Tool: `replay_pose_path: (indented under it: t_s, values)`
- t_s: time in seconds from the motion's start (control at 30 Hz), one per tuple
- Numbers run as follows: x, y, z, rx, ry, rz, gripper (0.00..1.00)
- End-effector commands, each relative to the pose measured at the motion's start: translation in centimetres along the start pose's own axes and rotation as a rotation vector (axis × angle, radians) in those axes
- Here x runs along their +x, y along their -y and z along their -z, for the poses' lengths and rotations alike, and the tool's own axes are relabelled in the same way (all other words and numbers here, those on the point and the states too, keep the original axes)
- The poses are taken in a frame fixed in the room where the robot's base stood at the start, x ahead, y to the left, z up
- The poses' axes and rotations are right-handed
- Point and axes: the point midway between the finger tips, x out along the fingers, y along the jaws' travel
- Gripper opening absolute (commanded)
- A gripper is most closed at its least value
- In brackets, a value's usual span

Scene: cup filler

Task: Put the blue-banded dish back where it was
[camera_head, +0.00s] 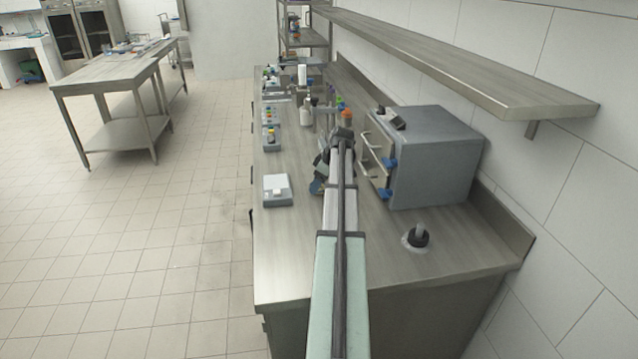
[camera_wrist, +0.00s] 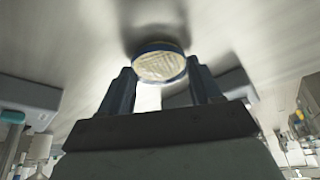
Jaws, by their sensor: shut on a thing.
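The blue-banded dish (camera_wrist: 160,65) shows in the wrist view as a round, pale, streaked face with a dark blue rim. It sits between the two fingers of my gripper (camera_wrist: 160,78), which is shut on it. A dark shadow or reflection lies on the grey surface beyond the dish; I cannot tell whether they touch. In the head view my arm reaches over the counter (camera_head: 290,275), left of the grey oven-like box. My gripper there is small and mostly hidden by the arm, so the dish cannot be made out surely.
The grey box (camera_head: 437,160) with blue-marked door stands close right of my arm. A small white-topped device (camera_head: 277,190) stands to the left. Bottles and racks (camera_head: 306,110) crowd the far counter. A dark knob-like item (camera_head: 418,236) is at right. A shelf (camera_head: 470,75) overhangs the right side.

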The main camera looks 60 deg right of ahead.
Motion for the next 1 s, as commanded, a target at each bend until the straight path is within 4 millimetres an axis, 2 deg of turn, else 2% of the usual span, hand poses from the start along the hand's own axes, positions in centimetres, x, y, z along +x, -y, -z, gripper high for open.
replay_pose_path:
  t_s: [0.23,0.27,0.5,0.83,1.0]
  values:
    - [0.2,0.0,-0.1,0.0,0.0,0.001,0.3]
    - [0.3,0.0,-0.1,0.0,0.0,0.001,0.64]
    - [0.2,0.0,-0.1,0.0,0.0,0.001,0.87]
    - [0.0,0.0,0.0,0.0,0.0,0.0,0.89]
    - [-1.7,0.0,0.0,0.0,0.0,0.0,0.89]
